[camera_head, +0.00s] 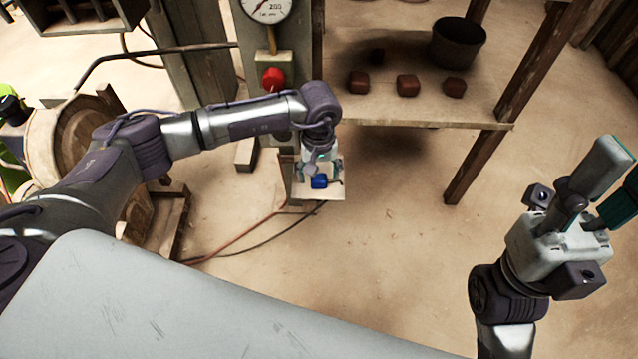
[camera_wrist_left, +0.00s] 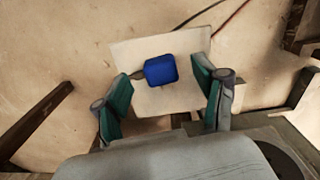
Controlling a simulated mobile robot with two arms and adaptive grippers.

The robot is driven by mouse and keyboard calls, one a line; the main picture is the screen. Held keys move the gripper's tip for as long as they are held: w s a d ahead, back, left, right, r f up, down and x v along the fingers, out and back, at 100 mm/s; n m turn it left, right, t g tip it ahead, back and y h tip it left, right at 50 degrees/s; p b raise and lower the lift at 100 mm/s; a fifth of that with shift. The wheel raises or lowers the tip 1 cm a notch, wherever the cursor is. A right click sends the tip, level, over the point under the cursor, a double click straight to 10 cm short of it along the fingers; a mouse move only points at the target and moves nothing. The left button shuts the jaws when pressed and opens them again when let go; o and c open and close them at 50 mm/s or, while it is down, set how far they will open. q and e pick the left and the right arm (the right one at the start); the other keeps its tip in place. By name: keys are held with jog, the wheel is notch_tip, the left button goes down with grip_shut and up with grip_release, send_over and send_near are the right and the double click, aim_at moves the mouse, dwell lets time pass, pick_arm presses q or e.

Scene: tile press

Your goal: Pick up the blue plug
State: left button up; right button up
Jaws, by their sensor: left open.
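The blue plug (camera_head: 319,182) is a small rounded block on a pale square plate (camera_head: 330,192) at the foot of the press post. In the left wrist view the blue plug (camera_wrist_left: 161,70) lies on the pale plate (camera_wrist_left: 163,101), between and a little beyond the fingertips. My left gripper (camera_head: 322,172) is open above the plate, its fingers on either side of the plug; it also shows in the left wrist view (camera_wrist_left: 162,85). I cannot tell whether a finger touches the plug. My right gripper (camera_head: 592,190) is raised at the right, away from the plug, and its fingers appear spread.
A post with a gauge (camera_head: 267,8) and a red knob (camera_head: 273,79) stands behind my left arm. A wooden table (camera_head: 440,112) holds several reddish-brown blocks (camera_head: 407,86) and a dark pot (camera_head: 459,42). Hoses (camera_head: 255,228) run along the floor. The floor centre is clear.

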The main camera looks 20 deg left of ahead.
aim_at(319, 180)
pick_arm(q)
notch_tip(319, 180, down, 3)
jog(key=shift+f+b, duration=0.1)
jog(key=shift+b, duration=0.3)
jog(key=c, duration=1.2)
jog(key=shift+c, duration=0.2)
